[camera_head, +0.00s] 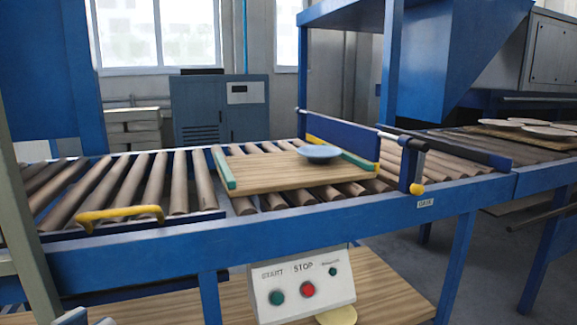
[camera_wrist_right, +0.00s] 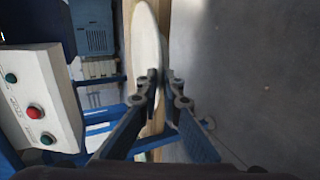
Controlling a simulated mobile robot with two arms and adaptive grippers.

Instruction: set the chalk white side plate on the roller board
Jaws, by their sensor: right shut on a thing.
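In the right wrist view my right gripper (camera_wrist_right: 164,84) is shut on the rim of a pale white plate (camera_wrist_right: 146,40). The plate is seen nearly edge-on, and part of it is hidden behind the fingers. In the head view the wooden roller board (camera_head: 270,172) with green end strips lies on the conveyor rollers. A blue plate (camera_head: 319,152) lies on its far right part; its near and left parts are bare. My right gripper is outside the head view.
A control box (camera_head: 301,283) with green and red buttons hangs below the conveyor's front rail. A pale yellow disc (camera_head: 337,315) shows beneath it. A yellow handle (camera_head: 119,216) is at left. A blue barrier (camera_head: 342,137) stands behind the board. Several plates lie on another board (camera_head: 490,131) at right.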

